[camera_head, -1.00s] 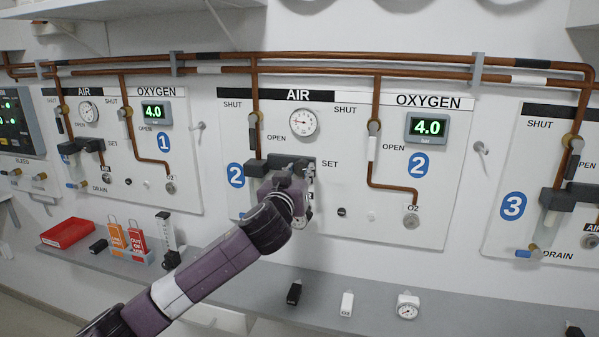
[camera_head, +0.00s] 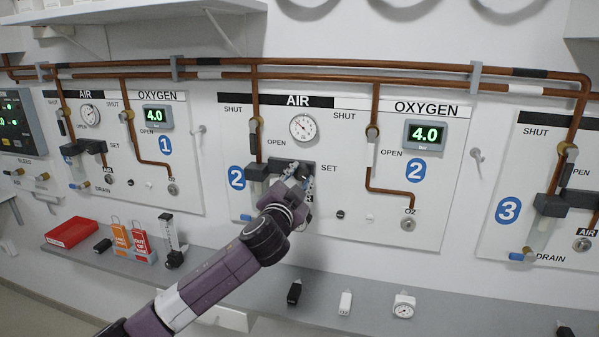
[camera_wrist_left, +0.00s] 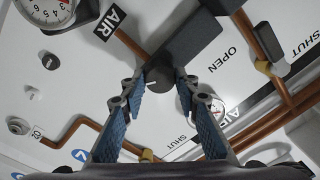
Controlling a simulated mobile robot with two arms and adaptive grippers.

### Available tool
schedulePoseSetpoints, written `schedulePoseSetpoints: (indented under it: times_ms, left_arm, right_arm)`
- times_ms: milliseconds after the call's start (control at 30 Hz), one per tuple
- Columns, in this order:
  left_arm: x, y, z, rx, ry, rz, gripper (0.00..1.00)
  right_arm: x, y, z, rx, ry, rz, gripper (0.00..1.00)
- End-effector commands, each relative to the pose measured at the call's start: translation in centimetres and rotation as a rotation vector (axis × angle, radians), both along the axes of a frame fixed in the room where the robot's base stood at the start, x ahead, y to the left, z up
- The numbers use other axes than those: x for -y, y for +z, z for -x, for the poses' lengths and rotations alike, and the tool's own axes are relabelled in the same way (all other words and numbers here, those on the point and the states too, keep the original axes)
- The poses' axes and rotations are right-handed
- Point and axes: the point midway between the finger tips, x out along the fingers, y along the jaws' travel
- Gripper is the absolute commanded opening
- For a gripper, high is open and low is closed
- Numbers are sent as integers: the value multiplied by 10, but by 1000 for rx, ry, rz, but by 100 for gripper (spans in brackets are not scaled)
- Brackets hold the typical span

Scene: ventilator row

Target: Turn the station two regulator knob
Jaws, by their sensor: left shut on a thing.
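The station two panel (camera_head: 345,215) bears a big blue 2 and an AIR gauge (camera_head: 303,127). Below the gauge, a dark regulator block (camera_head: 281,165) is fixed to the panel beside the word SET. My left gripper (camera_head: 303,178) is at the right part of this block and hides the knob in the head view. In the left wrist view, the blue-padded fingers of my left gripper (camera_wrist_left: 163,88) close on both sides of the dark round regulator knob (camera_wrist_left: 186,88). The knob sits at the end of the dark block (camera_wrist_left: 180,52). My right gripper is not in view.
Copper pipes (camera_head: 372,78) run along the wall above the panels. The station three panel (camera_head: 510,235) is at the right.

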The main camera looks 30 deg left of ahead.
Motion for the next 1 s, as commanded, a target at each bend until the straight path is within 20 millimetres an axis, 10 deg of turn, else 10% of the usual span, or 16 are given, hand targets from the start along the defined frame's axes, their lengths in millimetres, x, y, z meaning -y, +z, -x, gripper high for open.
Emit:
schedulePoseSetpoints:
  times_ms: [1000]
  left_arm:
    - [0,-3,0,-181,-2,-633,4]
  right_arm:
    - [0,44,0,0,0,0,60]
